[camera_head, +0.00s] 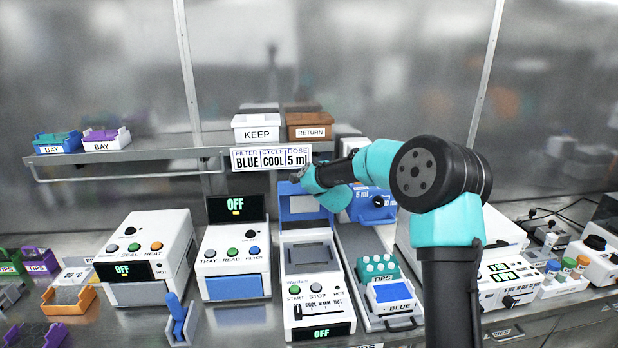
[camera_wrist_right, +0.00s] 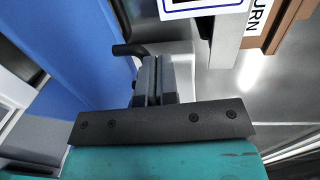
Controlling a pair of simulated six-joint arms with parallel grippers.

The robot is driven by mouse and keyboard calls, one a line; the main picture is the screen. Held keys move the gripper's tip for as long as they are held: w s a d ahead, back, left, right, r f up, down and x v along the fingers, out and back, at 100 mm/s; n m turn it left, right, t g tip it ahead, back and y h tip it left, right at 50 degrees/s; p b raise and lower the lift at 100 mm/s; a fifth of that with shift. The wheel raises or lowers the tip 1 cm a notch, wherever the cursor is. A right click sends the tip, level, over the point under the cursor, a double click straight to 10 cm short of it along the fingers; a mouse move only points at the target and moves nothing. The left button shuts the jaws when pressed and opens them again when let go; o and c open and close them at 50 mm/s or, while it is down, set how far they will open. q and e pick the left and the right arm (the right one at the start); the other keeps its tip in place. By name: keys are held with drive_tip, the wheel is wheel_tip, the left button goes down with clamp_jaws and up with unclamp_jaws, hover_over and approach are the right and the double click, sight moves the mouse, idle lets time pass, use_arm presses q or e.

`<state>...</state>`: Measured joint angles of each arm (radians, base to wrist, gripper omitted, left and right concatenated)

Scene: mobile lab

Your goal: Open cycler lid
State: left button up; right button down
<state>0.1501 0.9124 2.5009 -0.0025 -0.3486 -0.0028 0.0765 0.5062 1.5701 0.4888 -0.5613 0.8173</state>
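The cycler (camera_head: 319,312) is the white machine in the middle of the bench, with START and STOP buttons, a COOL/WARM/HOT slider and a display reading OFF. Its blue lid (camera_head: 302,209) stands raised at the back, and the grey well area (camera_head: 309,254) is exposed. My right gripper (camera_head: 296,176) is at the lid's top edge. In the right wrist view, its fingers (camera_wrist_right: 153,80) are together beside the blue lid (camera_wrist_right: 75,65), close to a short black bar (camera_wrist_right: 130,49). I cannot tell whether they grip the bar. My left gripper is out of view.
A shelf behind holds the KEEP bin (camera_head: 256,127) and the RETURN bin (camera_head: 309,126), above a FILTER/CYCLE/DOSE sign (camera_head: 271,158). A tray with a teal tips rack (camera_head: 377,268) and a BLUE box (camera_head: 393,296) is right of the cycler. Another machine (camera_head: 233,258) stands close left.

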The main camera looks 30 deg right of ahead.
drive_tip(key=shift+d, duration=0.1)
idle(0.4)
drive_tip(key=v, duration=1.7)
drive_tip(key=shift+s, duration=0.2)
drive_tip(key=shift+r, duration=0.1)
